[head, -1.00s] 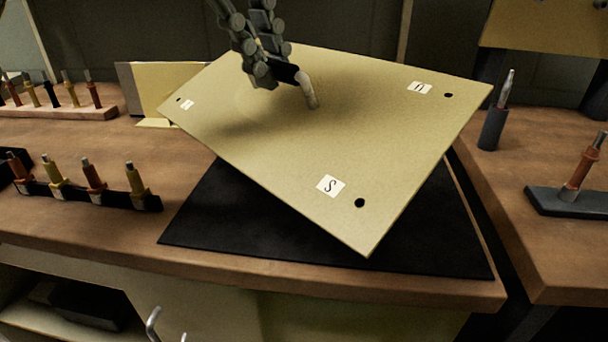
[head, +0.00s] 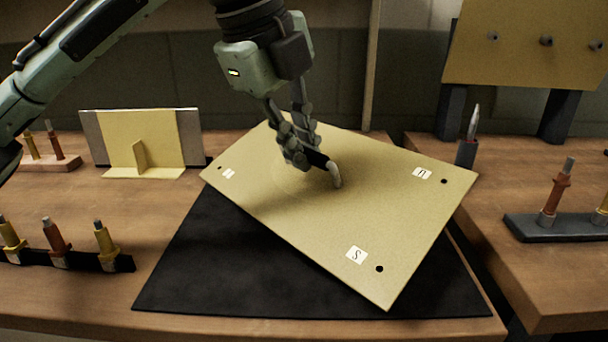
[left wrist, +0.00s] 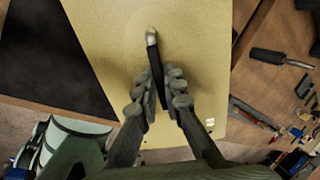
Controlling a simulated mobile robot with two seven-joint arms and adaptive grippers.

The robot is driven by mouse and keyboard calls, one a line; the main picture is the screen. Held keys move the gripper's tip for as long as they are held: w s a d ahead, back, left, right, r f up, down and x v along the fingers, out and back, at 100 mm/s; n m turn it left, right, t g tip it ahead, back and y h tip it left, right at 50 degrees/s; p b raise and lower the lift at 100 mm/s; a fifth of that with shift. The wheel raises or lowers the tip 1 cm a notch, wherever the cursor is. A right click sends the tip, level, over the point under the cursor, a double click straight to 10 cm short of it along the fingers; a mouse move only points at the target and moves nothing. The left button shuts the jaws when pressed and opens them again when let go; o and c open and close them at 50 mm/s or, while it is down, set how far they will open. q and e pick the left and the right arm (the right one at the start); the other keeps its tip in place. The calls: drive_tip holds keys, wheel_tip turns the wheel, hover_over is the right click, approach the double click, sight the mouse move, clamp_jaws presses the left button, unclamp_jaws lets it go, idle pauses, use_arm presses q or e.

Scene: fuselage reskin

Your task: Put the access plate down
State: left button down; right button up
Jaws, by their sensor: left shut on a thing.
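The access plate (head: 340,222) is a flat pale-yellow panel with small lettered labels and dark holes near its corners. It lies over the black mat (head: 215,270), turned at an angle to it, with one corner towards me. My left gripper (head: 308,160) is above the plate and shut on its dark, pale-ended handle (head: 333,170). The left wrist view also shows the handle (left wrist: 153,50) between the fingers, with the plate (left wrist: 200,35) behind. Whether the plate touches the mat I cannot tell. My right gripper is not in view.
A yellow bracket panel (head: 140,145) stands at the back left. Racks of pins (head: 65,258) stand on the left of the bench. To the right, across a gap, another table holds a dark pin stand (head: 560,227). A drilled yellow panel (head: 525,60) stands behind it.

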sight(305, 179)
use_arm(q)
drive_tip(key=shift+w+d+f, duration=0.1)
drive_tip(key=shift+w+f, duration=0.05)
drive_tip(key=shift+w, duration=0.05)
wheel_tip(305, 179, down, 3)
drive_tip(key=shift+f, duration=0.45)
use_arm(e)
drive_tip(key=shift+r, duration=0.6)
use_arm(q)
drive_tip(key=shift+f, duration=0.1)
drive_tip(key=c, duration=1.6)
unclamp_jaws()
drive_tip(key=shift+c, duration=0.2)
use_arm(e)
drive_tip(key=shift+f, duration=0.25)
